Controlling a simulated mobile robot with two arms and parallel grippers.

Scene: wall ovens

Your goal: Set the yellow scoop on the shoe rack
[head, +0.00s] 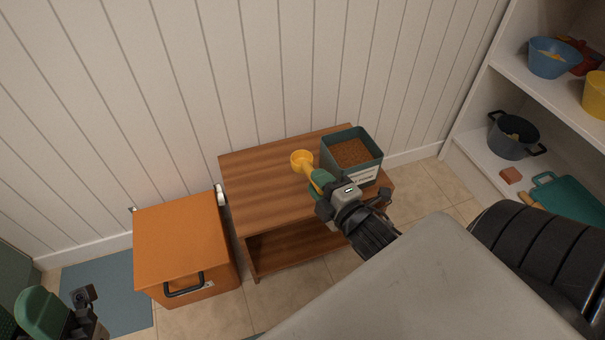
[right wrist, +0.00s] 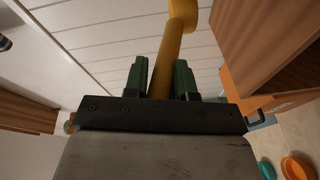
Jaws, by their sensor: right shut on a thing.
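The yellow scoop (head: 302,161) is in my right gripper (head: 317,183), which is shut on its handle. In the head view the scoop's cup appears over the top of the wooden shoe rack (head: 262,181); I cannot tell whether it touches. In the right wrist view the scoop (right wrist: 172,50) sticks out from between the green fingers (right wrist: 160,80), its cup cut off at the top edge. The rack's wood (right wrist: 265,40) shows at the right there. My left gripper (head: 75,312) is low at the left in the head view, its jaws unclear.
A dark green bin of brown pellets (head: 367,175) stands on the rack's right end, close beside my right gripper. An orange box (head: 180,240) stands left of the rack. White shelves (head: 530,100) with bowls and a pot are at the right. The rack top's left part is clear.

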